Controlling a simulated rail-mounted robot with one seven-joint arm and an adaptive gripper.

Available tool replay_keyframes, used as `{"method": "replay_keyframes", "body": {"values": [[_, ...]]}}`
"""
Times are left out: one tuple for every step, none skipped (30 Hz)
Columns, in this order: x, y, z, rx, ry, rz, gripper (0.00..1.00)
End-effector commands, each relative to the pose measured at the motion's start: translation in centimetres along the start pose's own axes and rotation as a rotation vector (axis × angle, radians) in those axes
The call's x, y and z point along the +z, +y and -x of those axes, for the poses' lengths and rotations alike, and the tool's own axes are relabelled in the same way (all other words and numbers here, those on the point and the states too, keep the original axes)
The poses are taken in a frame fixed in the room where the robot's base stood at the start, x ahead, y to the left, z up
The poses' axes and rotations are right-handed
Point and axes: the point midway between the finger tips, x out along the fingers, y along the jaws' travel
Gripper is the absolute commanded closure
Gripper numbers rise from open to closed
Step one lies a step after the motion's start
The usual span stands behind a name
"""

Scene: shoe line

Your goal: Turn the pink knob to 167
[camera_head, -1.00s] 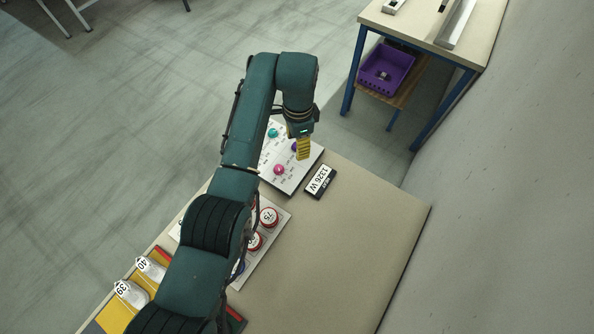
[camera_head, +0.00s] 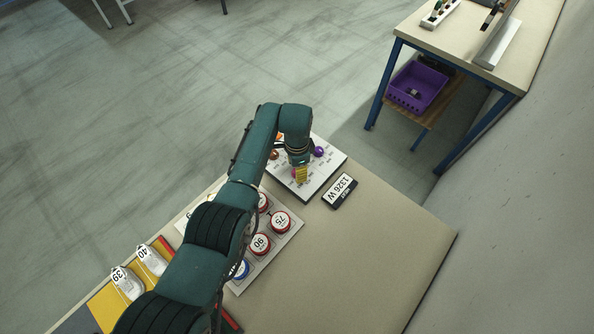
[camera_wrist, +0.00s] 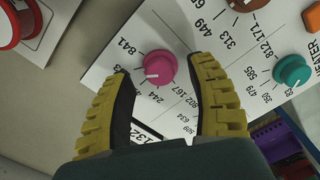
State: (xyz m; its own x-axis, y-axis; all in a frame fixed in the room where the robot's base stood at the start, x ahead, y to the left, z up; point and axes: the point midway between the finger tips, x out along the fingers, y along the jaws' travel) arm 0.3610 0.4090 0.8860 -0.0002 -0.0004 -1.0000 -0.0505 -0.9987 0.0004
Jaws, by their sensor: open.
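The pink knob (camera_wrist: 160,67) is on a white panel (camera_wrist: 112,62) with printed numbers around it, such as 841, 244 and 802/167. Its white mark points to the lower left, on the side of 841 and 244. My gripper (camera_wrist: 162,70) is open, with its yellow-padded fingers on either side of the knob in the wrist view. I see no clear contact. In the head view my gripper (camera_head: 301,175) is over the near part of the panel and hides most of the pink knob (camera_head: 294,173).
A teal knob (camera_wrist: 292,70) and a brown knob are nearby on the panel. A purple knob (camera_head: 318,151) stands right of the gripper. A black-framed 1326 W display (camera_head: 340,191) lies beside the panel. Red-rimmed round pieces (camera_head: 280,221) are on another board. The table's right side is clear.

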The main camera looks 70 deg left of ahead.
Motion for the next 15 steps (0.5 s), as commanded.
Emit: {"method": "replay_keyframes", "body": {"values": [[-0.01,0.00,-0.56,0.000,0.000,0.000,0.43],[-0.01,0.00,-0.72,0.000,0.000,0.000,0.43],[-0.01,0.00,-0.85,0.000,0.000,0.000,0.43],[0.00,0.01,-0.91,0.000,0.000,0.000,0.43],[0.00,0.01,-0.93,0.000,0.000,0.000,0.43],[0.00,0.01,-0.93,0.000,0.000,0.000,0.43],[0.00,0.01,-0.92,0.000,0.000,0.000,0.43],[0.00,0.01,-0.91,0.000,0.000,0.000,0.43],[0.00,0.01,-0.90,0.000,0.000,0.000,0.43],[0.00,0.01,-0.90,0.000,0.000,0.000,0.43],[0.00,0.01,-0.90,0.000,0.000,0.000,0.44],[0.00,0.01,-0.89,0.000,0.000,0.000,0.52],[0.00,0.01,-0.89,0.000,0.000,0.000,0.57],[0.00,0.01,-0.89,0.000,0.000,0.000,0.63],[0.00,0.01,-0.88,0.000,0.000,0.000,0.71]]}}
